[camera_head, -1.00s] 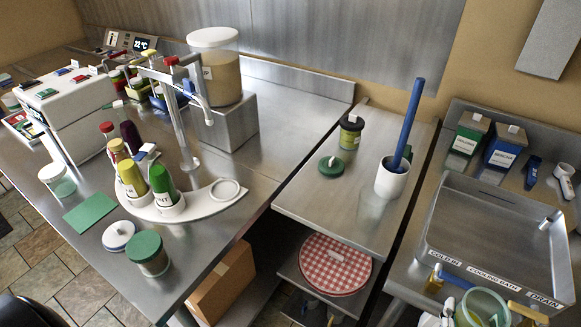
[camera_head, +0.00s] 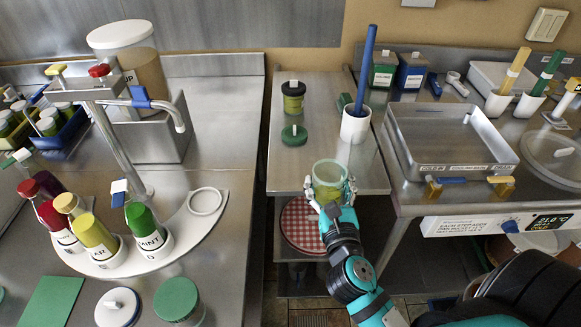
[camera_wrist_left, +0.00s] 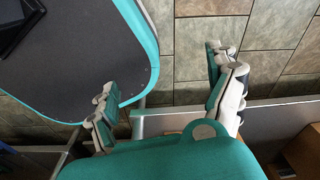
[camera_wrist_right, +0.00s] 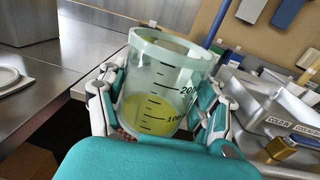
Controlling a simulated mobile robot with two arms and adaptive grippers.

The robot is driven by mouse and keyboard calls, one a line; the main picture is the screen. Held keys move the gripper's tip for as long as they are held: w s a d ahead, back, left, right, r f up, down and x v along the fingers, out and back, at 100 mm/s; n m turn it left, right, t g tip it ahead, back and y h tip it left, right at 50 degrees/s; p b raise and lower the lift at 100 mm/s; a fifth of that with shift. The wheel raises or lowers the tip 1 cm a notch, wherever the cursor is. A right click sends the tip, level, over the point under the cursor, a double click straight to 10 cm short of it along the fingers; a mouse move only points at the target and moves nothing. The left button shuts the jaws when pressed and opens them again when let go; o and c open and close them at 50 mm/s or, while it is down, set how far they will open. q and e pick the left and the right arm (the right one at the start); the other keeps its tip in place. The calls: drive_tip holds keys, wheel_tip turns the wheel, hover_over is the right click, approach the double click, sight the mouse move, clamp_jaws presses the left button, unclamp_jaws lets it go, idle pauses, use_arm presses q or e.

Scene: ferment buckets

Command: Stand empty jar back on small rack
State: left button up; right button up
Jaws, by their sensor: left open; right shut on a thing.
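My right gripper (camera_head: 330,190) is shut on a clear beaker (camera_head: 329,172), held upright at the front edge of the middle bench. In the right wrist view the beaker (camera_wrist_right: 165,85) has black volume marks and yellow-green content in its lower part. A curved white rack (camera_head: 190,232) on the left counter holds several coloured bottles and has an empty ring (camera_head: 205,201) at its right end. A jar with a green lid (camera_head: 178,300) stands in front of it. I cannot tell which thing is the empty jar. My left gripper (camera_wrist_left: 170,105) is open and empty over the floor.
The middle bench (camera_head: 290,170) carries a dark-lidded jar (camera_head: 293,97), a green lid (camera_head: 294,135) and a white pot (camera_head: 355,125) with a blue rod. A metal basin (camera_head: 450,140) is on the right. A blue tray (camera_head: 60,135) of small jars is far left.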

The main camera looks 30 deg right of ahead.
drive_tip(key=w+p, duration=0.1)
drive_tip(key=w, duration=1)
drive_tip(key=w+f, duration=0.1)
drive_tip(key=w, duration=0.2)
drive_tip(key=shift+a+p, duration=0.15)
drive_tip(key=shift+p, duration=0.2)
drive_tip(key=shift+w+f, duration=0.1)
drive_tip(key=shift+w, duration=0.2)
drive_tip(key=shift+f+b, duration=0.6)
drive_tip(key=shift+f, duration=1.2)
use_arm(q)
drive_tip(key=shift+s+a+r, duration=0.2)
drive_tip(key=shift+s+r, duration=0.15)
drive_tip(key=shift+r, duration=0.1)
use_arm(e)
drive_tip(key=shift+f, duration=0.1)
drive_tip(key=o, duration=1.6)
drive_tip(key=shift+c, duration=0.2)
use_arm(q)
drive_tip(key=shift+d+f, duration=0.1)
drive_tip(key=shift+d, duration=0.1)
